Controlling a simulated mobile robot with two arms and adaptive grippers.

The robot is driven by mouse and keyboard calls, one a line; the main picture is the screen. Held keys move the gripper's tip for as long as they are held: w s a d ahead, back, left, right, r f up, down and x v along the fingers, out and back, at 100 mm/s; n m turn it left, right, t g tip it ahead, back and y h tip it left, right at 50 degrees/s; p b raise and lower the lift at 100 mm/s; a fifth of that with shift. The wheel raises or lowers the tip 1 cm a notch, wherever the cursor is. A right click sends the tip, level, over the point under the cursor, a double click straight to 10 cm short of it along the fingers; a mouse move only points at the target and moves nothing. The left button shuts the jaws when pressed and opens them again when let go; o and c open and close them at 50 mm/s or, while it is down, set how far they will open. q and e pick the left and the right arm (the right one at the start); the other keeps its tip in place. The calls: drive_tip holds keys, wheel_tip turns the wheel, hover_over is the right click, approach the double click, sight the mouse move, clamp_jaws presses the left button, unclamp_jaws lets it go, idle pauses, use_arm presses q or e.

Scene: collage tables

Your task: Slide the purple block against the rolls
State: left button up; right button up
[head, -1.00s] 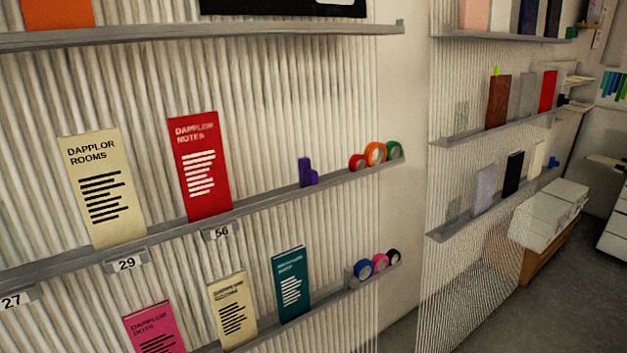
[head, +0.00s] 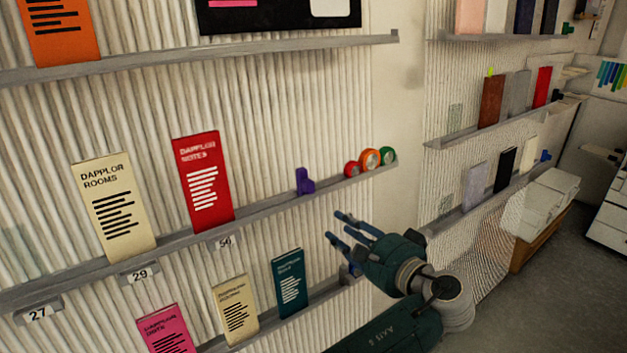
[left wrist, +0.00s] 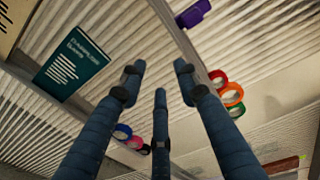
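The purple block (head: 304,181) stands on the middle shelf (head: 262,211), right of the red booklet. The rolls stand on the same shelf at its right end: a red roll (head: 352,168), an orange roll (head: 369,159) and a green roll (head: 387,155). A gap of bare shelf separates block and rolls. My left gripper (head: 343,228) is below and in front of that gap, fingers spread and empty, touching nothing. In the left wrist view the fingers (left wrist: 160,85) are apart, with the purple block (left wrist: 194,13) above and the rolls (left wrist: 232,94) to the right. My right gripper is out of view.
A red booklet (head: 203,180) and a cream booklet (head: 113,207) stand left of the block. The lower shelf (head: 268,326) holds a teal booklet (head: 290,284); its rolls (left wrist: 133,137) show in the left wrist view. A second shelf wall stands at right.

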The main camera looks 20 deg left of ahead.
use_arm(q)
drive_tip(key=n+y, duration=0.1)
drive_tip(key=y, duration=0.1)
approach(311, 189)
drive_tip(key=d, duration=0.1)
drive_tip(key=shift+n, duration=0.3)
drive_tip(key=p+x, duration=0.2)
drive_tip(key=x, duration=0.2)
drive_tip(key=p+x, duration=0.2)
drive_tip(key=x, duration=0.3)
drive_tip(key=shift+s+a+r+p, duration=0.25)
drive_tip(key=shift+p, duration=0.1)
drive_tip(key=shift+w+a+f, duration=0.15)
drive_tip(key=shift+w+a, duration=0.15)
drive_tip(key=shift+f, duration=0.1)
clamp_jaws()
